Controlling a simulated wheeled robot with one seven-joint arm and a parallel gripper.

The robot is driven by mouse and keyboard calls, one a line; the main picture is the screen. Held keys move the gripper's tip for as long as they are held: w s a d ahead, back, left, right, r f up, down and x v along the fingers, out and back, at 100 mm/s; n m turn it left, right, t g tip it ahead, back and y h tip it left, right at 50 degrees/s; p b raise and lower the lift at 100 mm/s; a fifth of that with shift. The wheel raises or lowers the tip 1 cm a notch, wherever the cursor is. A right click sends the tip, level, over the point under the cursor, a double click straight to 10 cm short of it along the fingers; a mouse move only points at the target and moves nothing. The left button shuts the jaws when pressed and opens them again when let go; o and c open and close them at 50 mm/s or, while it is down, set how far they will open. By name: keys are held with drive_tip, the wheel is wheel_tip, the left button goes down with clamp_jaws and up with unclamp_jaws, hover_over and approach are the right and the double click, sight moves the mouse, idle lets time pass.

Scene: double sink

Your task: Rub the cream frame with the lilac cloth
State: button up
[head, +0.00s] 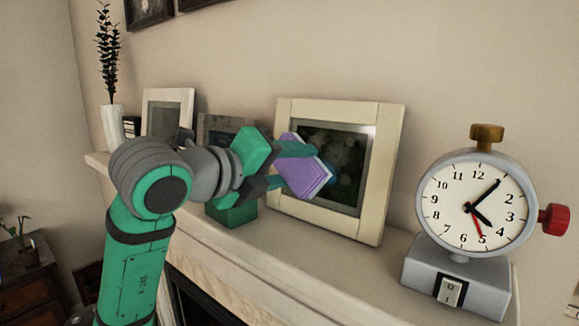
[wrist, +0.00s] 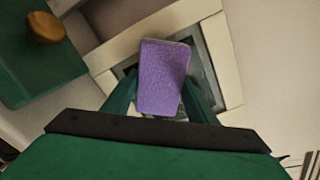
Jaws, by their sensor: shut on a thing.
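The cream frame (head: 388,185) leans upright against the wall on the mantel, with a dark picture inside. It also shows in the wrist view (wrist: 228,82), behind the cloth. My gripper (head: 298,165) is shut on the lilac cloth (head: 304,180), a flat pad-like piece. In the wrist view the cloth (wrist: 162,75) sits between the two green fingers. In the head view it overlaps the left side of the frame's picture area. I cannot tell whether it touches the frame. My gripper hides part of the frame's left side.
A grey clock (head: 475,205) with a red side knob stands right of the frame. A green box (head: 232,212) is on the mantel (head: 290,262) below my gripper. Smaller frames and a white vase (head: 113,128) stand at left. The mantel front before the frame is clear.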

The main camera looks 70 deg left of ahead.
sight(339, 173)
drive_tip(key=shift+w, duration=0.1)
drive_tip(key=shift+w+d, duration=0.7)
drive_tip(key=shift+d, duration=0.3)
drive_tip(key=shift+w+d, duration=0.75)
drive_tip(key=shift+d, duration=0.25)
drive_tip(key=shift+w+d, duration=0.7)
drive_tip(key=shift+d, duration=0.3)
drive_tip(key=shift+s+a, duration=0.75)
drive_tip(key=shift+a, duration=0.25)
drive_tip(key=shift+s+a, duration=0.75)
drive_tip(key=shift+a, duration=0.3)
drive_tip(key=shift+s+a, duration=0.75)
drive_tip(key=shift+a, duration=0.25)
drive_tip(key=shift+s+d, duration=0.1)
drive_tip(key=shift+v, duration=2.9)
drive_tip(key=shift+d, duration=0.1)
drive_tip(key=v, duration=0.3)
